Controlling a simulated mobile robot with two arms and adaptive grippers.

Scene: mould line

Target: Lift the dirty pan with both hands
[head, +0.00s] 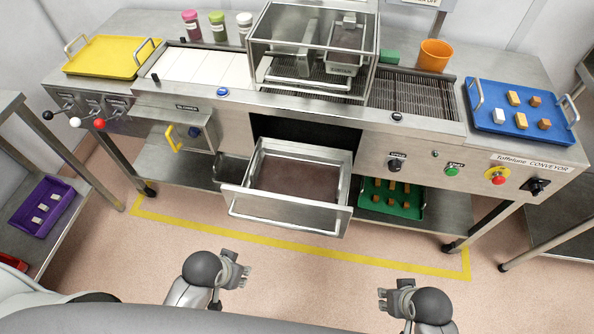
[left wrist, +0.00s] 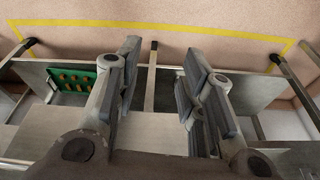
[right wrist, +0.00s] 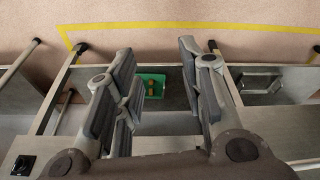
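A metal pan with a brown-coated bottom (head: 296,186) sits in the pulled-out drawer under the middle of the conveyor; I take it to be the dirty pan. Where pan and drawer walls meet is hard to tell. My left gripper (head: 243,271) is in front of and below the drawer, apart from it. Its fingers are spread and empty in the left wrist view (left wrist: 160,65). My right gripper (head: 384,299) is further right, also apart from the drawer. Its fingers are spread and empty in the right wrist view (right wrist: 155,65).
The drawer front (head: 284,212) juts out over the floor. A green tray with brown pieces (head: 391,212) lies on the lower shelf. A yellow tray (head: 108,58) and a blue tray (head: 520,122) stand on top. A purple tray (head: 43,205) is at left. Floor before the drawer is clear.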

